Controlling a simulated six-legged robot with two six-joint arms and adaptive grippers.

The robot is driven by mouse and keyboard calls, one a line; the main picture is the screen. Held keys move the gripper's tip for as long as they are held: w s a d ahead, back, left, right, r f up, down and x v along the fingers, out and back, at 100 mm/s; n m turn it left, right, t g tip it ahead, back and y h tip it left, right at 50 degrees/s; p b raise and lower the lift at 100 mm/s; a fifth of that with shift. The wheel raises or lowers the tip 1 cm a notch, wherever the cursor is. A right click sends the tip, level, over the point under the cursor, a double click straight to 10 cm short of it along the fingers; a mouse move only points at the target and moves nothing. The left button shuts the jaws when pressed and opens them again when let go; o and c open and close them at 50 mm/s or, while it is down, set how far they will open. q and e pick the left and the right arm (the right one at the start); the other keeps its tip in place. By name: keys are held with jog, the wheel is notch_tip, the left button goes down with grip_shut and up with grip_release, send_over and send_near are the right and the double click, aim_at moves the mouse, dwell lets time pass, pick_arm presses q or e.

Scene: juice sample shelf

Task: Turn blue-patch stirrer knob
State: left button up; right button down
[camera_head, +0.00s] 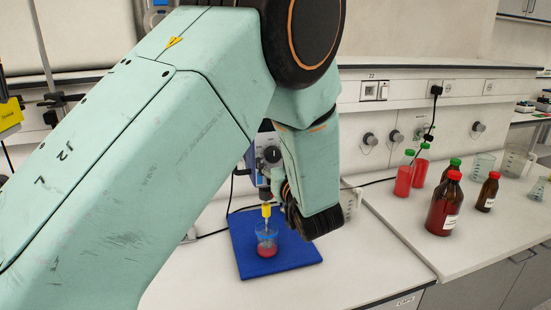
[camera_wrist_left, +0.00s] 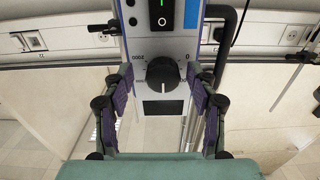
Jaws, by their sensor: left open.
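The stirrer (camera_head: 256,178) stands over the blue patch (camera_head: 300,257), partly hidden behind my left arm. Its round black knob (camera_head: 272,154) also shows in the left wrist view (camera_wrist_left: 162,74), on the front panel above a dark display (camera_wrist_left: 163,108). A black power switch (camera_wrist_left: 162,14) with a green mark sits above the knob. My left gripper (camera_head: 291,207) is open and empty. In the wrist view its two padded fingers (camera_wrist_left: 160,92) stand apart on either side of the knob, not touching it. My right gripper is not in view.
A beaker with red liquid (camera_head: 267,244) stands on the patch under the yellow stirrer chuck (camera_head: 266,210). Brown bottles (camera_head: 443,210), red-filled bottles (camera_head: 404,181) and glassware stand on the right bench. The white bench front (camera_head: 355,268) is clear.

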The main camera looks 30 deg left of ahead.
pick_arm(q)
jog(key=shift+s+a+r, duration=0.1)
jog(key=shift+s+r, duration=0.05)
jog(key=shift+s, duration=0.25)
jog(key=shift+c, duration=0.4)
jog(key=shift+w+d, duration=0.2)
jog(key=c, duration=0.5)
jog(key=shift+s+a, duration=0.1)
jog(key=shift+a, duration=0.05)
jog(key=c, duration=0.4)
jog(key=shift+c, duration=0.9)
